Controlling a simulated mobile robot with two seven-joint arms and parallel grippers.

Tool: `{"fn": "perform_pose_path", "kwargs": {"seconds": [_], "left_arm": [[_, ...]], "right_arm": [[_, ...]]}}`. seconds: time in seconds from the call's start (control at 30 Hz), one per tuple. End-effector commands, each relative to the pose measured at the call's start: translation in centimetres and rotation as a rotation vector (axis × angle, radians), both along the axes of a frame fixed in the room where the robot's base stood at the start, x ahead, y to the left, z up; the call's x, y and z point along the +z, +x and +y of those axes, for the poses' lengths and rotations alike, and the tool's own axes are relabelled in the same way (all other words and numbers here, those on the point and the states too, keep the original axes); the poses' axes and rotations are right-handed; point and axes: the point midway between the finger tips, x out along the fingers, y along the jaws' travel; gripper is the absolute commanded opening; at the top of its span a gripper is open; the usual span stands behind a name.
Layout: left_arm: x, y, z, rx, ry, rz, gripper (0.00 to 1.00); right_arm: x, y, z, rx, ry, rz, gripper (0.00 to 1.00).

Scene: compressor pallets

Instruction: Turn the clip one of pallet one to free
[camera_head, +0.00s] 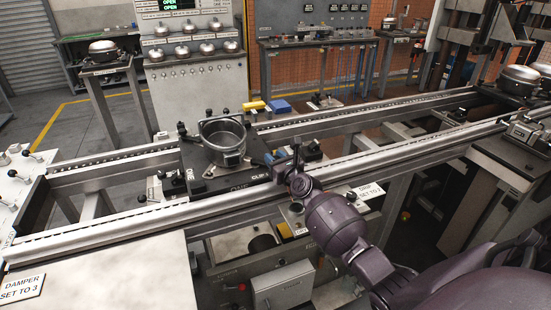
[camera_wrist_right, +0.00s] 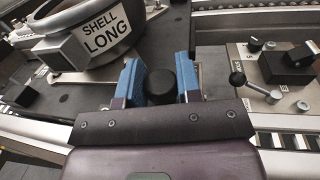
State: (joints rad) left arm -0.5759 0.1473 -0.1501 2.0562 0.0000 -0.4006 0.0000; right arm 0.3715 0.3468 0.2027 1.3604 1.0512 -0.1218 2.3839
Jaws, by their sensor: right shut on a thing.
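Pallet one (camera_head: 215,180) is a dark plate marked ONE on the rails, with a metal shell (camera_head: 226,140) standing on it. A partly readable CLIP label is at its right front edge. My right gripper (camera_head: 292,170) is at that right end of the pallet. In the right wrist view, its blue-padded fingers (camera_wrist_right: 161,85) are shut on a black knob (camera_wrist_right: 162,78), which I take to be clip one's. The knob's lower part is hidden by the gripper. The shell, labelled SHELL LONG (camera_wrist_right: 103,28), is left of the fingers. My left gripper is not in view.
A lever with a dark ball (camera_wrist_right: 238,80) stands on a beige panel (camera_wrist_right: 262,100) to the right in the wrist view. Metal rails (camera_head: 120,215) run in front of and behind the pallet. A panel with several metal domes (camera_head: 190,80) stands behind.

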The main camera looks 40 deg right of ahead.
Motion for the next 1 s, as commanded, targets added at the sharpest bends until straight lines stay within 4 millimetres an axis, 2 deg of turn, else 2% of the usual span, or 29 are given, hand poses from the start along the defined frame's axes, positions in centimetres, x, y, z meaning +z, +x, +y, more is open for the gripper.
{"fn": "perform_pose_path", "kwargs": {"seconds": [0.3,0.67,1.0], "left_arm": [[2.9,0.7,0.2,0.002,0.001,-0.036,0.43],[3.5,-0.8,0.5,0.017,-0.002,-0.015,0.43],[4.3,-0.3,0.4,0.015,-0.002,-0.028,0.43]], "right_arm": [[0.6,0.0,0.3,-0.12,0.008,-0.003,0.0],[0.2,0.0,0.2,-0.323,0.006,0.002,0.0],[-0.2,-0.1,0.1,-0.492,0.003,0.004,0.0]]}}
